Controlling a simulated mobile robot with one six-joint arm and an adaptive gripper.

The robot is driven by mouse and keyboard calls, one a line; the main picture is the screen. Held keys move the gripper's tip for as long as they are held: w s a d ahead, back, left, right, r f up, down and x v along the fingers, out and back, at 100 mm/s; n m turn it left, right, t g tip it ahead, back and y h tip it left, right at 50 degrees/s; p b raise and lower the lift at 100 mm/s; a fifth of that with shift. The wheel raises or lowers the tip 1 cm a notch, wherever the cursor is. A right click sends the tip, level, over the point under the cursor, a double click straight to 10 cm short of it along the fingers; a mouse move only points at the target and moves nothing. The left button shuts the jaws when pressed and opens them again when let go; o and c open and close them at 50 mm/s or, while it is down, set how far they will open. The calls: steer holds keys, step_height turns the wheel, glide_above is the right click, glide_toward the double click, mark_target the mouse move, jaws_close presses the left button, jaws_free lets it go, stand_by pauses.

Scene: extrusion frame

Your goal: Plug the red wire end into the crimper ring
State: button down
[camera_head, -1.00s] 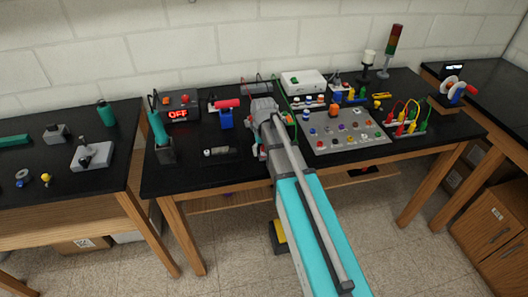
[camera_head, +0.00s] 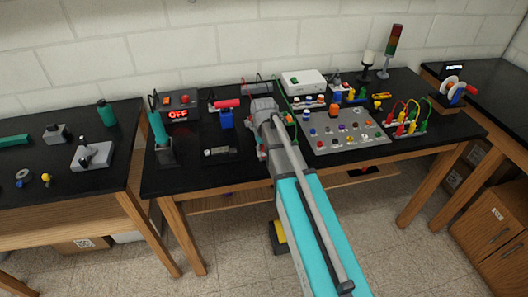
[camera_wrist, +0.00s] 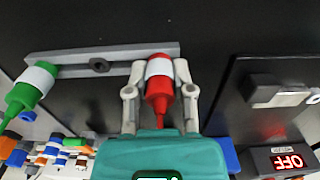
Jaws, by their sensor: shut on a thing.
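In the wrist view the red wire end (camera_wrist: 158,85), a red plug with a white band, sits between the two grey fingers of my gripper (camera_wrist: 160,72). The gripper is shut on it. A grey bar (camera_wrist: 65,57) lies behind the fingers, with a dark round hole in it. I cannot tell whether the red end touches this bar, or whether that hole is the crimper ring. A green wire end (camera_wrist: 30,87) with a white band is at the bar's left. In the head view my gripper (camera_head: 263,112) is over the middle table; my arm hides the red wire end there.
The power supply (camera_head: 178,113) reading OFF is at the table's left, by a teal-handled tool (camera_head: 158,127). A blue part (camera_head: 226,120) and a red cylinder (camera_head: 227,103) are left of my gripper. A button panel (camera_head: 345,130) stands to its right.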

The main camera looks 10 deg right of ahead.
steer(key=shift+r+p, duration=0.3)
steer(key=shift+r+p, duration=2.45)
steer(key=shift+p, duration=0.05)
steer(key=shift+r, duration=0.25)
steer(key=shift+s, duration=0.15)
